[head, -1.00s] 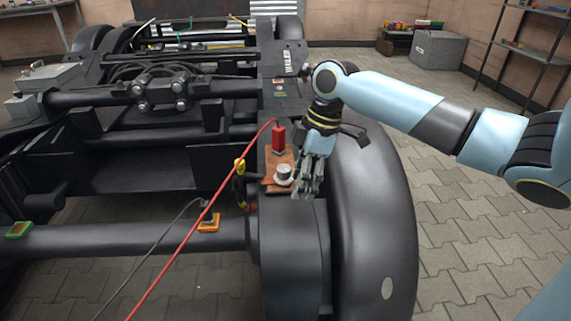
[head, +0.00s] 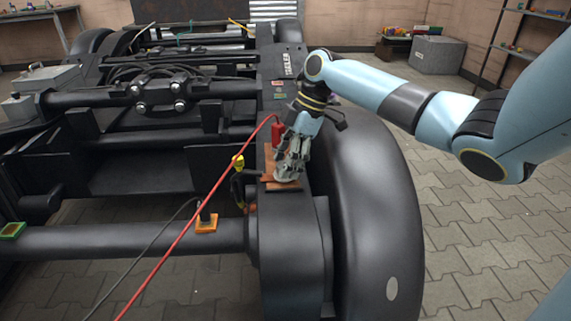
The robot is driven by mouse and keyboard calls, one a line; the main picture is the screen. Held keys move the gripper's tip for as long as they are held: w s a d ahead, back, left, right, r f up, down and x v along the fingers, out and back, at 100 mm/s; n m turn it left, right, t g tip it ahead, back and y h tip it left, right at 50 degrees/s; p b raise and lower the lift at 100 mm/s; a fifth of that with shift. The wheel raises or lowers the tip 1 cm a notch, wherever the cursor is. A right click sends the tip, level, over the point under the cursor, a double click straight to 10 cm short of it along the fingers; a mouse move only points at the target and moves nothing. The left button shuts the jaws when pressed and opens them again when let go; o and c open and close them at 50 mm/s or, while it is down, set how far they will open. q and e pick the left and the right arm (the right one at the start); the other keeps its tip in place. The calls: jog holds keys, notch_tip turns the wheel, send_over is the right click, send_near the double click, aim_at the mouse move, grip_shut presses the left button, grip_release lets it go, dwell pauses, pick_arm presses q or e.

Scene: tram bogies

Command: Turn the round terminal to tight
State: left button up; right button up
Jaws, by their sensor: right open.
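The round terminal (head: 286,182) is a small pale knob on a reddish-brown plate (head: 268,177) on top of the black bogie frame. Only its lower part shows; my right gripper covers the rest. My right gripper (head: 287,175) points down over the terminal with its fingers open around or right beside it; whether they touch it I cannot tell. A red plug (head: 276,133) with a red cable stands on the same plate, just behind the fingers. My left gripper is not in view.
The red cable (head: 200,202) runs across to the lower left. A yellow connector (head: 238,162) and an orange-based fitting (head: 207,223) are to the left. The large black wheel (head: 372,200) is close on the right. The paved floor further right is clear.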

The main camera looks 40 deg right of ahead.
jog(key=shift+f, duration=0.1)
grip_shut()
jog(key=shift+p, duration=0.55)
jog(key=m+p, duration=0.1)
jog(key=p, duration=0.1)
jog(key=m+t+p, duration=0.1)
jog(key=m+p, duration=0.1)
jog(key=m+h+p, duration=0.1)
jog(key=m+p, duration=0.1)
jog(key=p, duration=0.1)
jog(key=shift+a+r, duration=0.15)
jog(key=shift+r, duration=0.15)
pick_arm(q)
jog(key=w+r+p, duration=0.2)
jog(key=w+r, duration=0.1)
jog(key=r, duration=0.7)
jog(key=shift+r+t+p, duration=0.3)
jog(key=shift+p, duration=0.05)
pick_arm(e)
jog(key=shift+f+m+t+h, duration=0.25)
jog(key=shift+m+t+h, duration=0.25)
jog(key=shift+m, duration=0.7)
grip_release()
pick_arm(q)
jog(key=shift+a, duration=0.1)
pick_arm(e)
jog(key=shift+s, duration=0.1)
